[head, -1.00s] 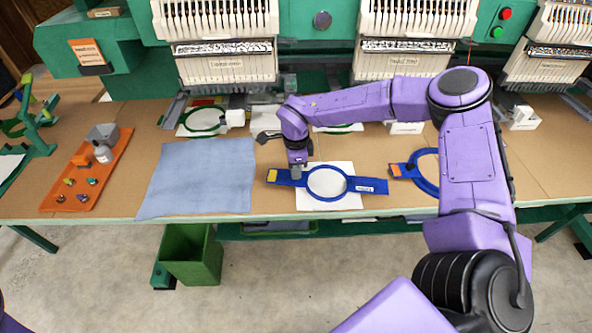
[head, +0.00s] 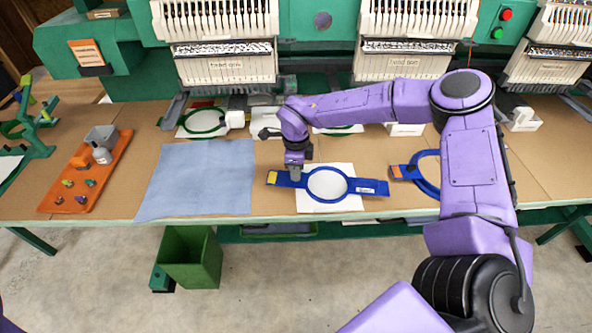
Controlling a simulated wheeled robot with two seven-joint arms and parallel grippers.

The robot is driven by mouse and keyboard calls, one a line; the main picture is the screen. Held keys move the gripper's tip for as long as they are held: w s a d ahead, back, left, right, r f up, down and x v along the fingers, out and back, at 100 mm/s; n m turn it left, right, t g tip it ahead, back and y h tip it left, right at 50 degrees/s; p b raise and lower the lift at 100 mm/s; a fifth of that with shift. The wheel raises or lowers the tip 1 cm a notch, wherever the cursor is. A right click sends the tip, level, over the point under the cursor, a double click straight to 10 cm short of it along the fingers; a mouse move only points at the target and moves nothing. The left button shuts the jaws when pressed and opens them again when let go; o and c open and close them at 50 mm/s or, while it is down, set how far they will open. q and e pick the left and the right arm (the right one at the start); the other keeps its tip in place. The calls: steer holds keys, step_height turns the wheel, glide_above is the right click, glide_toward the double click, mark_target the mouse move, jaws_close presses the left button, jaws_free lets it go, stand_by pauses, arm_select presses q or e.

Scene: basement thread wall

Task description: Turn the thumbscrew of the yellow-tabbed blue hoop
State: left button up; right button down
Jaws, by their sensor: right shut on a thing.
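The yellow-tabbed blue hoop (head: 373,187) lies flat near the table's front edge, with white fabric (head: 327,184) in its ring. Its yellow tab (head: 272,178) points left. My right gripper (head: 295,174) reaches down from above at the left side of the ring. It is shut on something small there, at the place where the ring meets the left arm of the hoop. The thumbscrew itself is hidden by the fingers, so I cannot make it out. My left gripper is not in view; only a sliver of purple shows at the lower left corner.
A second blue hoop with an orange tab (head: 396,171) lies to the right, partly behind my right arm. A blue-grey cloth (head: 200,180) lies to the left, beside an orange tray (head: 112,168) with small items. Embroidery heads (head: 228,70) stand behind. A green bin (head: 190,258) is below the table.

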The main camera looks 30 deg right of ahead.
steer(key=c, duration=1.2)
jaws_free()
steer(key=shift+o, duration=0.2)
steer(key=shift+r, duration=0.1)
step_height(320, 180, up, 10)
steer(key=b, duration=0.1)
steer(key=shift+r+b, duration=0.15)
steer(key=shift+b, duration=0.2)
